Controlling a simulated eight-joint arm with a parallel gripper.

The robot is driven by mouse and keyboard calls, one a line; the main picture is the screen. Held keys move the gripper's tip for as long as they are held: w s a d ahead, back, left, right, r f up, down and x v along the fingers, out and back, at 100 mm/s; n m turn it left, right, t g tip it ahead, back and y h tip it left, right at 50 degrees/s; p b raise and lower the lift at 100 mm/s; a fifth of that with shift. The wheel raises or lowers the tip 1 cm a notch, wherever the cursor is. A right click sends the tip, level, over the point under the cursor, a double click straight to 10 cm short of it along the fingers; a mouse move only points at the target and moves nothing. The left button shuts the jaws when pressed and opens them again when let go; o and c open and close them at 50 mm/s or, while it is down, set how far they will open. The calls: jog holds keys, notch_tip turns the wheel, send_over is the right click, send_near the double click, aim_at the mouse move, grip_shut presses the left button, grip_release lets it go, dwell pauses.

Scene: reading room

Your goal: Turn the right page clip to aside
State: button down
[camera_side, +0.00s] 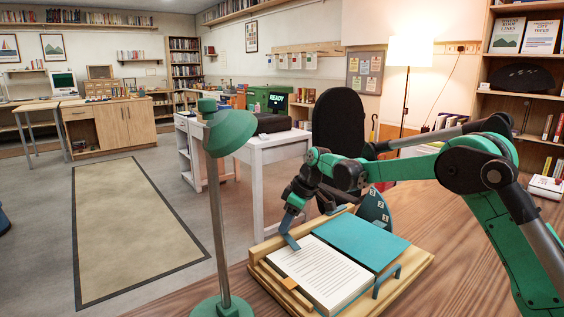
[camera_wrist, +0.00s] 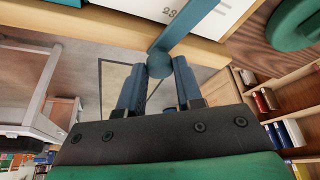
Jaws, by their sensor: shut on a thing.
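An open book with a white printed page (camera_side: 318,272) and a teal cover side (camera_side: 361,241) lies on a wooden book stand (camera_side: 412,273). A blue page clip (camera_side: 292,242) lies over the page's edge, by the stand's raised wooden rail. My gripper (camera_side: 288,219) reaches down to this clip from above. In the wrist view, the two fingers of my gripper (camera_wrist: 159,76) are shut on the clip's round knob (camera_wrist: 160,64). The clip's flat arm (camera_wrist: 195,27) runs up and right across the page corner. A second blue clip (camera_side: 384,281) is at the stand's near side.
A green lamp (camera_side: 230,133) stands on the desk, left of the stand. Bare wooden desk (camera_side: 452,240) lies right of the stand.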

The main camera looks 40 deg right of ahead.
jog(key=m+h, duration=0.1)
jog(key=m, duration=0.3)
jog(key=shift+a+h, duration=0.2)
jog(key=shift+h, duration=0.2)
jog(key=m+h, duration=0.1)
jog(key=m, duration=0.3)
jog(key=shift+a, duration=0.1)
jog(key=m+h, duration=0.1)
jog(key=m, duration=0.2)
jog(key=m+h, duration=0.1)
jog(key=m, duration=0.3)
jog(key=shift+a+g+h, duration=0.15)
jog(key=shift+g+h, duration=0.25)
jog(key=c, duration=0.6)
grip_release()
jog(key=v, duration=0.5)
jog(key=shift+r, duration=0.3)
